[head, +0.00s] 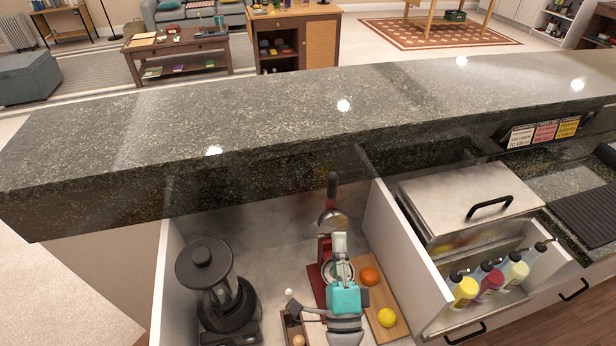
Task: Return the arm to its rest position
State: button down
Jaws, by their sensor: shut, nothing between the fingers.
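My arm shows at the bottom centre of the head view as a folded stack of grey links with a teal joint cover (345,298).
A black blender (212,285) stands left on the lower counter. An orange (370,276) and a lemon (387,318) lie on a board (397,332) at right. Several squeeze bottles (490,285) stand beyond a white panel. A raised stone bar top (270,112) runs across, bare.

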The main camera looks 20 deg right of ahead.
jog(key=s+d+f+n+g+y, duration=0.1)
jog(key=s+f+n+g, duration=0.1)
jog(key=s+n, duration=0.5)
jog(key=s+d+f+n+g+y, duration=0.1)
jog(key=s+f+n, duration=0.4)
jog(key=s, duration=0.9)
jog(key=s+d+f+n+g+y, duration=0.1)
jog(key=s+f+n+g+y, duration=0.1)
jog(key=s+n+g, duration=0.3)
jog(key=s+f+n, duration=0.1)
jog(key=s+n, duration=0.3)
jog(key=s, duration=0.1)
jog(key=shift+s+f+n+y, duration=0.2)
jog(key=shift+n+y, duration=0.1)
jog(key=shift+y, duration=0.1)
